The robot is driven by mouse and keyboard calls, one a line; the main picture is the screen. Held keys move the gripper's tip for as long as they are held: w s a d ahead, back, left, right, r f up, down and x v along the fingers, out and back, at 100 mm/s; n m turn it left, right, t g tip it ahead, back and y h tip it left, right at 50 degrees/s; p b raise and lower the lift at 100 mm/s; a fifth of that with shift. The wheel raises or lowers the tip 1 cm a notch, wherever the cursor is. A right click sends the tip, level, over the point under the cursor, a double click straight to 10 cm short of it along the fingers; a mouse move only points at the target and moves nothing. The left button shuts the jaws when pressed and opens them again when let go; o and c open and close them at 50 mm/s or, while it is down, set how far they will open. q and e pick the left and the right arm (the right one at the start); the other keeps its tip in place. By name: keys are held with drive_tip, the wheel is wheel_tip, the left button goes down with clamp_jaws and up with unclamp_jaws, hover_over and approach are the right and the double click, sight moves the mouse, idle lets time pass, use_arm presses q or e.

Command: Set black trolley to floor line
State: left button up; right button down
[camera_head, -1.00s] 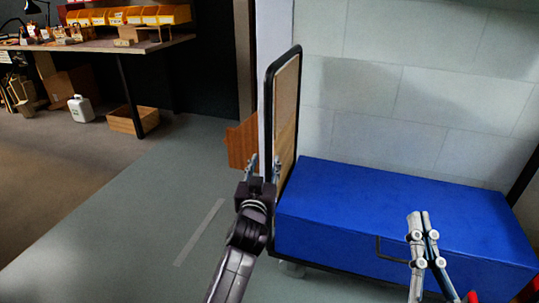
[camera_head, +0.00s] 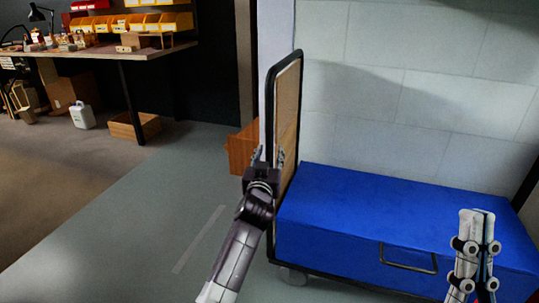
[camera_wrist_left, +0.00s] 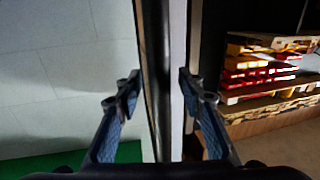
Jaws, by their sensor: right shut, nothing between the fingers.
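The black trolley (camera_head: 270,80) stands against the pale wall, its tall black frame holding a wooden panel. A blue case (camera_head: 360,210) covers its deck. A pale floor line (camera_head: 200,240) lies to the left of the trolley, apart from it. My left gripper (camera_head: 268,157) is open at the upright frame, one finger on each side of its edge. In the left wrist view the dark upright (camera_wrist_left: 158,90) runs between the spread fingers; I cannot tell whether they touch it. My right gripper (camera_head: 477,213) is shut and empty, in front of the blue case.
A workbench (camera_head: 110,50) with yellow bins stands at the back left. A white canister (camera_head: 82,115) and a wooden crate (camera_head: 134,126) sit on the floor there. A brown wooden box (camera_head: 242,150) is behind the trolley frame. The grey floor at left is clear.

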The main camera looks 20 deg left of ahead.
use_arm(q)
clamp_jaws()
drive_tip(key=shift+a, duration=0.1)
idle(0.4)
